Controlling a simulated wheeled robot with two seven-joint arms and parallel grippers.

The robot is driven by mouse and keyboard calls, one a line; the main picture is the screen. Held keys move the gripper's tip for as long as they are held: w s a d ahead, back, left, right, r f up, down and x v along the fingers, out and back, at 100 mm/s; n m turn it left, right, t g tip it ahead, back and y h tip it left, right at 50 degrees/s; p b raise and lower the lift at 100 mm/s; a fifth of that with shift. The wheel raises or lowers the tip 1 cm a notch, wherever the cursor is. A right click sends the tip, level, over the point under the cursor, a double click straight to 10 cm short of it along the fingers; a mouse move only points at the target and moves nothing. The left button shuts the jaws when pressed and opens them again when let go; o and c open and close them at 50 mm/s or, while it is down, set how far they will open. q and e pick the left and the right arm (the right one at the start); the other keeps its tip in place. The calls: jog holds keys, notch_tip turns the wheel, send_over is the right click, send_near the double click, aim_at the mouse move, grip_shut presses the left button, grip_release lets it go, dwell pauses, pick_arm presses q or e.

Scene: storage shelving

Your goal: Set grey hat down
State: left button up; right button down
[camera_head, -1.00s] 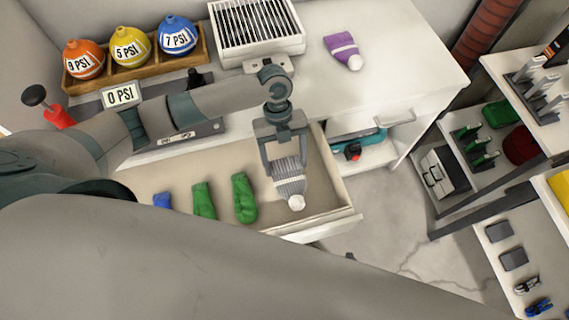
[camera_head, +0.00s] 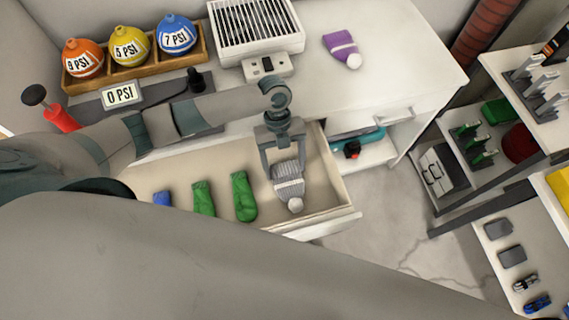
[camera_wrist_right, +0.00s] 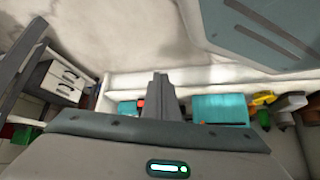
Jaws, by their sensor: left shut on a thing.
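The grey knitted hat (camera_head: 289,187) with a white band and white pompom is at the right end of the open drawer (camera_head: 322,208) in the head view. My left gripper (camera_head: 283,166) reaches down into the drawer and is shut on the hat's upper part. The pompom points toward the drawer's front. I cannot tell whether the hat touches the drawer floor. In the right wrist view, my right gripper (camera_wrist_right: 160,90) shows as a dark grey upright shape, and its finger gap is not clear.
Two green hats (camera_head: 243,197) and a blue item (camera_head: 162,199) lie left of the grey hat in the drawer. A purple hat (camera_head: 342,48) lies on the white counter (camera_head: 398,60). A vented box (camera_head: 255,28) and PSI balls (camera_head: 130,46) stand behind. Shelves (camera_head: 500,205) are at right.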

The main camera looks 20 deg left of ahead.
pick_arm(q)
jog(key=o, duration=1)
jog(key=shift+o, duration=0.2)
pick_arm(e)
jog(key=shift+w+d, duration=0.15)
pick_arm(q)
jog(key=shift+r, duration=0.1)
jog(key=shift+w+a+r, duration=0.1)
jog(key=shift+w+r, duration=0.05)
jog(key=shift+r, duration=0.1)
jog(key=b+v, duration=0.1)
jog(key=v, duration=1)
pick_arm(e)
jog(key=shift+w+r, duration=0.15)
jog(key=shift+w, duration=0.7)
